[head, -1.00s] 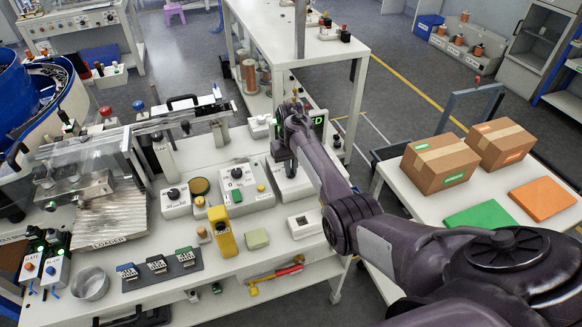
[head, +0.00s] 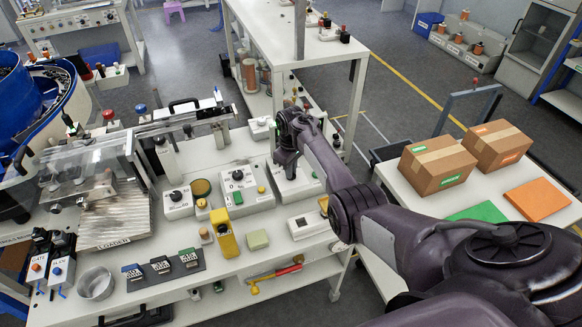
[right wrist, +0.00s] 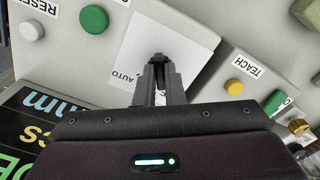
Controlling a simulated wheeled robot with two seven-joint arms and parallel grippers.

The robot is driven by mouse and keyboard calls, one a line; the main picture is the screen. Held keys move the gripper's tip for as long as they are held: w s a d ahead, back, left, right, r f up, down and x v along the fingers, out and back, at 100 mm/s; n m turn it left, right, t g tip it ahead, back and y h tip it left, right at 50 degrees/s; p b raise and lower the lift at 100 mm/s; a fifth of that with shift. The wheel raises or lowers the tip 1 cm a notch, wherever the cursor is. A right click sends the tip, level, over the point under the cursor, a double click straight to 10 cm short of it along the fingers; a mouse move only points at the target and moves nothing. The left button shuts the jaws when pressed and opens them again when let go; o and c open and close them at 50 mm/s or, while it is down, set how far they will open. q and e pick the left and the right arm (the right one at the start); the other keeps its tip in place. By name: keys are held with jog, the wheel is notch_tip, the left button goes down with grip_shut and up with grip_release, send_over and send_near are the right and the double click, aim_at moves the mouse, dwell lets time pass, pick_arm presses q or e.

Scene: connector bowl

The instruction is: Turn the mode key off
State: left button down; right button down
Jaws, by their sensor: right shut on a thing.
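My right gripper (right wrist: 157,68) is shut on the mode key (right wrist: 158,58), a small dark piece mostly hidden between the fingertips. The key stands on a white square plate (right wrist: 180,45) on a pale panel, with an AUTO label partly covered beside the fingers. In the head view my right gripper (head: 287,160) points down at a pale control box (head: 300,187) at the right of the workbench, and the key is hidden there. My left gripper is not in view.
By the key are a green button (right wrist: 94,19), a white button (right wrist: 32,30), a yellow button (right wrist: 234,87) near a TEACH label and a dark display (right wrist: 45,125). On the bench (head: 205,270) stand a yellow device (head: 225,238) and another control box (head: 243,190).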

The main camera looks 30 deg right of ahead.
jog(key=shift+n, duration=1.3)
jog(key=c, duration=1.5)
grip_release()
notch_tip(320, 180, up, 8)
jog(key=shift+f, duration=0.1)
